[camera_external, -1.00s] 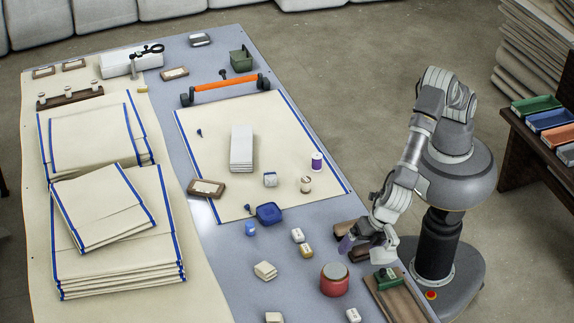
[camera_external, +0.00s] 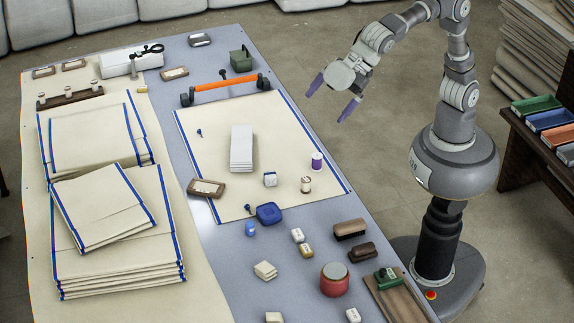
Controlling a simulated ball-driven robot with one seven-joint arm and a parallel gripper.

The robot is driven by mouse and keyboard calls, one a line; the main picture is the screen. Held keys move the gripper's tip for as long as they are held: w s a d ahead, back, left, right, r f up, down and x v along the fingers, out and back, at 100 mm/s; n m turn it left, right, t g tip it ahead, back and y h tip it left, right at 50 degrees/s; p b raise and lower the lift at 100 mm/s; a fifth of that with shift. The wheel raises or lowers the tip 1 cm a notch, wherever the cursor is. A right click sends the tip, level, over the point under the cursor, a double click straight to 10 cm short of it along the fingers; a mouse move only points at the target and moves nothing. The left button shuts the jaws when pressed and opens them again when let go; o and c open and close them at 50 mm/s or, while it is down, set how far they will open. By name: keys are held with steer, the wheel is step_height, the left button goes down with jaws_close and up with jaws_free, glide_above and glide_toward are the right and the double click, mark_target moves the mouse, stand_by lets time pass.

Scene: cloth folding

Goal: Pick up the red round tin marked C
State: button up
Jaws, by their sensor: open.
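The red round tin (camera_external: 334,284) stands upright on the grey-blue table near its front right, with a greyish-green lid. No letter on it can be made out from here. My gripper (camera_external: 329,97) is raised high, well above and behind the tin in the picture. Its two purple-tipped fingers are spread apart with nothing between them. The tin is fully in view and nothing touches it.
Two brown brushes (camera_external: 350,229) lie just behind the tin. A wooden board with a green item (camera_external: 388,278) lies to its right. Small pale blocks (camera_external: 265,270) lie to its left. Folded cloth stacks (camera_external: 115,230) fill the table's left side.

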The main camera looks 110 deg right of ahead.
steer(key=s+d+r+m+t, duration=0.2)
steer(key=s+d+r, duration=0.2)
steer(key=r, duration=0.5)
steer(key=s+d+r+m+t, duration=0.2)
steer(key=s+d+r, duration=0.3)
steer(key=d+r, duration=0.3)
steer(key=s+d+r+m+t+h, duration=0.1)
steer(key=s+d+r+m+t, duration=0.2)
steer(key=r, duration=0.7)
steer(key=s+d+m+b, duration=0.1)
steer(key=s+d, duration=0.1)
steer(key=d, duration=0.1)
steer(key=shift+r, duration=0.2)
steer(key=shift+d, duration=0.1)
